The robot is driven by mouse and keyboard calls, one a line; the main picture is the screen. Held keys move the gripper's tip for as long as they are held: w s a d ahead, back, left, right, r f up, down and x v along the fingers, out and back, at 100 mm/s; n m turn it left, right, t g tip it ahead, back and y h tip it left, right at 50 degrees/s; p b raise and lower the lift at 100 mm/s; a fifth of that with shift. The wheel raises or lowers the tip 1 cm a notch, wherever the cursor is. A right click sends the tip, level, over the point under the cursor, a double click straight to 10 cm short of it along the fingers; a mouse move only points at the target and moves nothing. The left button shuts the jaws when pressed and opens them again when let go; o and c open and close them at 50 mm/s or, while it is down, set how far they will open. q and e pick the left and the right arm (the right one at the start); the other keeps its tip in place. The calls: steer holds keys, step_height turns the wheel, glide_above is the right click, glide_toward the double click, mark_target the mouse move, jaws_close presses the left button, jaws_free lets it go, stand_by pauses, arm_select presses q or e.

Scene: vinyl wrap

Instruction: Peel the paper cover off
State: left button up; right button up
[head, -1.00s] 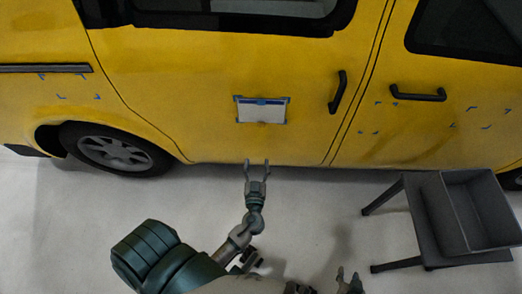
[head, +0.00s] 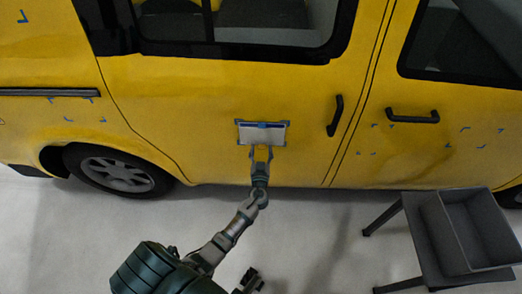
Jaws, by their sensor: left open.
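The paper cover (head: 262,135) is a pale rectangle on the yellow van door, with a blue strip along its top and tape at its corners. My left gripper (head: 261,153) is open at the lower edge of the cover, one finger toward each side of its middle. I cannot tell whether the fingertips touch the paper.
The yellow van (head: 220,95) fills the upper part of the view, with a black door handle (head: 335,115) right of the cover. A grey bin (head: 480,232) sits on a dark table (head: 415,230) at lower right. Pale floor lies between.

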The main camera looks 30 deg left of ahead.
arm_select(q)
steer(key=shift+d+r, duration=0.1)
steer(key=shift+d, duration=0.1)
arm_select(e)
steer(key=shift+d, duration=0.3)
arm_select(q)
steer(key=shift+a, duration=0.25)
jaws_close()
steer(key=c, duration=0.8)
jaws_free()
jaws_close()
arm_select(e)
steer(key=shift+s+a+f, duration=0.1)
steer(key=shift+a, duration=0.2)
arm_select(q)
steer(key=shift+s+d, duration=0.45)
steer(key=shift+s, duration=0.1)
arm_select(e)
steer(key=shift+f, duration=0.3)
arm_select(q)
steer(key=shift+s+d+b, duration=0.1)
steer(key=shift+s+b, duration=0.05)
steer(key=shift+b, duration=0.15)
steer(key=b+v, duration=0.1)
steer(key=v, duration=0.5)
steer(key=shift+s+d+b, duration=0.15)
steer(key=shift+b, duration=0.15)
arm_select(e)
steer(key=shift+s+f, duration=0.25)
steer(key=shift+f, duration=0.8)
